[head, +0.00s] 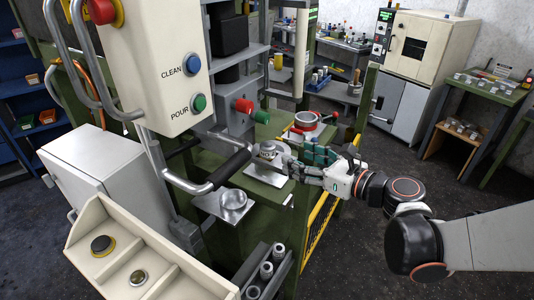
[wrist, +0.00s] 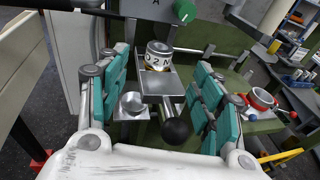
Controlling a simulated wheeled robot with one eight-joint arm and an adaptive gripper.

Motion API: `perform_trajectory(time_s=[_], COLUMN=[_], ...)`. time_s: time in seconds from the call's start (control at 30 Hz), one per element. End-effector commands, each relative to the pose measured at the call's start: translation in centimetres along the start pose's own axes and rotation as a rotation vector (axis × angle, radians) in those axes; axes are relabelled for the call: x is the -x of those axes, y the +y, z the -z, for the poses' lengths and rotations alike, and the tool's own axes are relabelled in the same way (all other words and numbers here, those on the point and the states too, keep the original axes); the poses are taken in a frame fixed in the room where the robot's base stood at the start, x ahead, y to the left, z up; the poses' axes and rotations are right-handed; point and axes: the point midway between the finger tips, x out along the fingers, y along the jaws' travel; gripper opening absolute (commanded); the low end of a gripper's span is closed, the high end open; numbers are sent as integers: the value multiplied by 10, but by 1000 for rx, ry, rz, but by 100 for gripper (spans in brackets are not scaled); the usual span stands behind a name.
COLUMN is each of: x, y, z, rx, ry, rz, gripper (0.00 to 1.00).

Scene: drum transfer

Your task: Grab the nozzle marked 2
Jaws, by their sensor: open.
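A short metal cylinder (wrist: 158,55) with dark markings that seem to include a 2 and an N stands on a grey metal plate (wrist: 165,80) in the wrist view. It also shows in the head view (head: 267,150), just left of my gripper (head: 308,160). My gripper is open, with teal finger pads either side of the cylinder and plate in the wrist view (wrist: 163,62); nothing is held. Several metal nozzle-like pieces (head: 266,270) stand in a dark rack at the bottom of the head view. No number on them is readable.
A black ball knob (wrist: 175,131) rises between my fingers. A metal cup (head: 233,200) sits on a lower plate. The black-gripped handle (head: 230,167) and the CLEAN/POUR panel (head: 165,90) stand left. A red round container (head: 305,120) stands behind.

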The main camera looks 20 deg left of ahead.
Motion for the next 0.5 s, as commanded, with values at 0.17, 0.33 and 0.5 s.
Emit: perform_trajectory(time_s=[0.17,0.33,0.5], x=[-33,-47,-55], y=[1,0,0], z=[1,0,2], rx=[0,1,1], ry=[-1,-1,-1], rz=[-2,0,0], gripper=[60,60,60])
